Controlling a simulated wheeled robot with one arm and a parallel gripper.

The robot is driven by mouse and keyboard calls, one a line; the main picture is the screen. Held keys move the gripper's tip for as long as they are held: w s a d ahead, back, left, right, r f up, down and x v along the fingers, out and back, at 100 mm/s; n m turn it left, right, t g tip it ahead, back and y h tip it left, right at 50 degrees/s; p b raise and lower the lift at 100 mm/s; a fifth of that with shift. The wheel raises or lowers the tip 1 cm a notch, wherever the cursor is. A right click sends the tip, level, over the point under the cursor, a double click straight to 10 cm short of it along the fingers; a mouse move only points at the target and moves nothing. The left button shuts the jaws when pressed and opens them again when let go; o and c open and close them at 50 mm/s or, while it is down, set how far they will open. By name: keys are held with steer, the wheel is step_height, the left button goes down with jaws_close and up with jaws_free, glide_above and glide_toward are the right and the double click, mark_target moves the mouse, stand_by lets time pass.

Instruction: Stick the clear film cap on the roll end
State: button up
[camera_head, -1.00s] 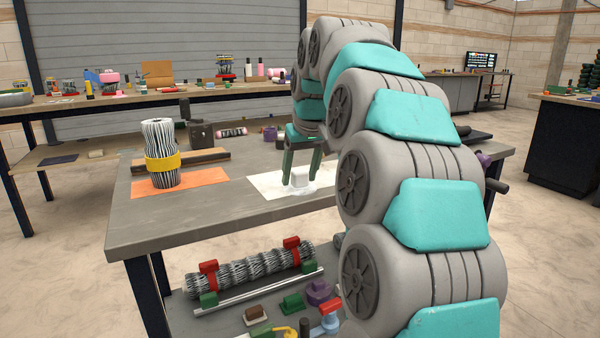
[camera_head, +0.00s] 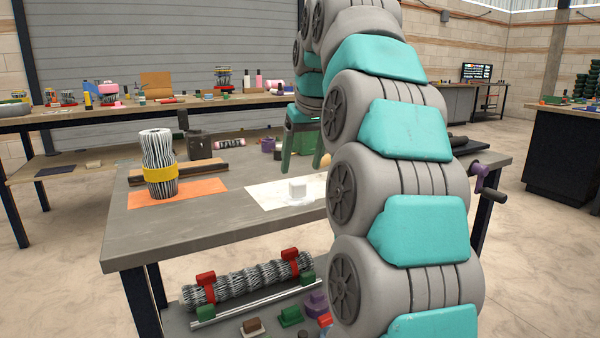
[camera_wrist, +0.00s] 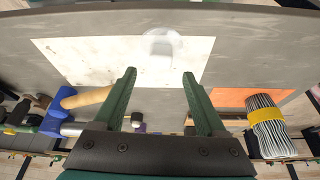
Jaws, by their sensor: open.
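A roll of black-and-white strands (camera_head: 159,150) stands upright with a yellow band (camera_head: 161,172) around it, on an orange mat (camera_head: 208,187). It lies at the right in the wrist view (camera_wrist: 272,142). A small whitish block (camera_head: 298,187) sits on a white sheet (camera_head: 262,196), with a pale, glassy patch at its base that may be the clear film cap. The block also shows in the wrist view (camera_wrist: 162,46). My gripper (camera_head: 302,168) is open and empty, above and apart from the block. In the wrist view, its fingertips (camera_wrist: 159,74) point toward the block.
A wooden bar (camera_head: 190,171) lies behind the roll. A dark container (camera_head: 198,144) stands at the table's back. A blue-headed hammer (camera_wrist: 62,108) shows at the left in the wrist view. A purple crank (camera_head: 483,178) sticks out right. The grey tabletop front is bare (camera_head: 190,228).

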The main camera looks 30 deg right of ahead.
steer(key=shift+s+r, duration=0.3)
steer(key=shift+r, duration=0.35)
steer(key=shift+n+g+y, duration=0.3)
steer(key=shift+n+g, duration=0.1)
steer(key=shift+g, duration=0.4)
steer(key=s+a+f, duration=0.1)
steer(key=a+f, duration=0.1)
steer(key=s+a+f, duration=0.4)
steer(key=shift+s+a+f, duration=0.1)
steer(key=shift+a+f, duration=0.05)
steer(key=shift+f, duration=0.15)
steer(key=s+a+f+g, duration=0.2)
steer(key=s+a+f, duration=0.2)
steer(key=s+f, duration=0.9)
steer(key=s+a+f+g, duration=0.2)
steer(key=s+a+f, duration=0.2)
steer(key=s+f, duration=0.9)
steer(key=s, duration=0.4)
steer(key=shift+a+f+g, duration=0.15)
steer(key=shift+g, duration=0.25)
